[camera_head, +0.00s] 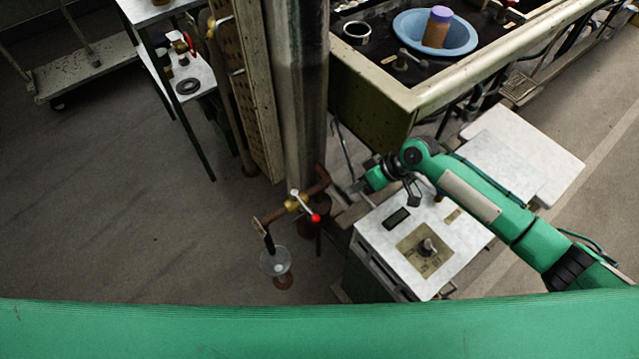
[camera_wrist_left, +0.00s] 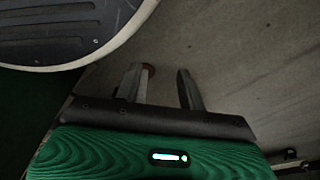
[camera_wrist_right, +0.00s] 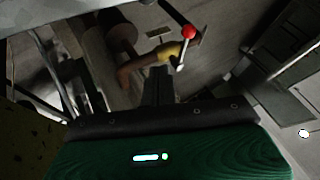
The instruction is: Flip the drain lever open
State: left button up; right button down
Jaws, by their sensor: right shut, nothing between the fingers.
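The drain lever (camera_head: 306,208) is a thin pale handle with a red ball end, on a brass valve (camera_head: 292,205) of the rusty pipe below the column. In the head view it slants down to the right. In the right wrist view the red ball (camera_wrist_right: 188,32) shows ahead, just right of my fingertips, with the brass valve (camera_wrist_right: 170,50) beside it. My right gripper (camera_wrist_right: 158,72) is shut and empty, near the lever and apparently apart from it. My left gripper (camera_wrist_left: 163,75) is open and empty over the floor, outside the head view.
A clear cup-like vessel (camera_head: 275,262) is under the pipe's outlet. A white-topped cabinet (camera_head: 460,262) stands close under my right arm. The basin bench (camera_head: 405,97) and the upright column (camera_head: 301,90) stand behind.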

aim_at(305, 206)
pick_arm(q)
jog(key=shift+w+f, duration=0.15)
jog(key=shift+f, duration=0.1)
pick_arm(e)
jog(key=shift+w+d+r, duration=0.2)
jog(key=shift+w+d, duration=0.05)
jog(key=shift+w, duration=0.35)
jog(key=shift+a+f, duration=0.1)
pick_arm(q)
jog(key=shift+s+a+f+p, duration=0.25)
jog(key=shift+s+f, duration=0.3)
jog(key=shift+s, duration=0.05)
jog(key=shift+s+a+f+p, duration=0.2)
jog(key=shift+s+f+p, duration=0.05)
jog(key=shift+s+f, duration=0.3)
jog(key=shift+s+a+f+p, duration=0.25)
jog(key=shift+s+f, duration=0.25)
jog(key=shift+s, duration=0.1)
pick_arm(e)
jog(key=s+a+f, duration=0.2)
jog(key=a+f, duration=0.4)
jog(key=a, duration=0.3)
jog(key=shift+a+f, duration=0.25)
jog(key=shift+f, duration=0.1)
pick_arm(q)
jog(key=shift+r, duration=0.1)
